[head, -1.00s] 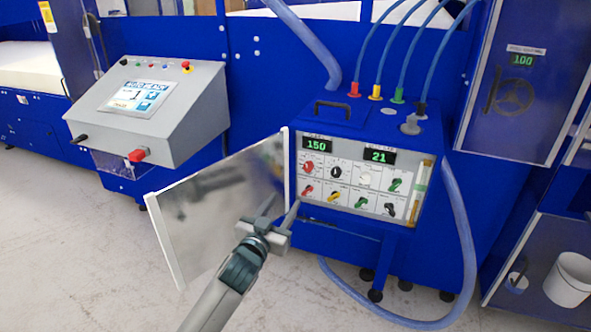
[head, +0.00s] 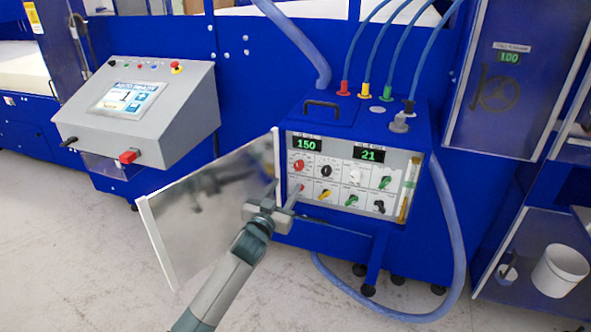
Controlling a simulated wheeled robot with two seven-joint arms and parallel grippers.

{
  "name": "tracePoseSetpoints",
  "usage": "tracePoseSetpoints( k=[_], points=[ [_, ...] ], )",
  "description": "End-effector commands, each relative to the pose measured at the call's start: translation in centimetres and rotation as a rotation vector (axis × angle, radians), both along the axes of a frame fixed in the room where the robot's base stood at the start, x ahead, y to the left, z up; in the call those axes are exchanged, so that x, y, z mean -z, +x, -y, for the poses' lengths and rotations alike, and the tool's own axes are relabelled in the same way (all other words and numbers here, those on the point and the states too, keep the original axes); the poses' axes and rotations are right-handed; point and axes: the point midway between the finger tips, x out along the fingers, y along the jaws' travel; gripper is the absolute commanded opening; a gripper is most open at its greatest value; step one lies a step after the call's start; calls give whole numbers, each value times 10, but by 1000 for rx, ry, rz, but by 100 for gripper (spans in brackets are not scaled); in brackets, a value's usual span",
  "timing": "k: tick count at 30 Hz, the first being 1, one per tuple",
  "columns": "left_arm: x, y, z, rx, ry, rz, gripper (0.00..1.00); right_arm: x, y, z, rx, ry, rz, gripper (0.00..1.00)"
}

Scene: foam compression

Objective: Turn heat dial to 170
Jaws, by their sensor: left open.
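The blue control box (head: 352,236) stands in the middle with its white dial panel (head: 341,178) facing me. Its left display (head: 307,144) reads 150 and its right display (head: 368,154) reads 21. A red dial (head: 298,165) sits below the left display; I cannot read which dial is labelled heat. A second red dial (head: 299,187) in the lower row is partly hidden by my gripper. My left gripper (head: 284,190) is open and empty, in front of the panel's lower left corner. My right gripper is not in view.
The box's open door (head: 205,210) swings out to the left, close beside my left gripper. A grey console (head: 140,112) with a screen stands at the left. A blue hose (head: 452,225) curves down the box's right side. A white bucket (head: 559,270) is at the right.

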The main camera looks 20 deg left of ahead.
Motion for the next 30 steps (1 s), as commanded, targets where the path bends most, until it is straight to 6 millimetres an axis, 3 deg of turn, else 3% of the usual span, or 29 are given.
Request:
tracePoseSetpoints(
  k=[16,21,30],
  points=[
    [-1,79,3,-1,-1,-1,45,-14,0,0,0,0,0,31],
    [-1,92,3,-1,0,0,45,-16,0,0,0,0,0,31],
    [0,99,4,0,-1,0,45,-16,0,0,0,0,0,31]
  ],
)
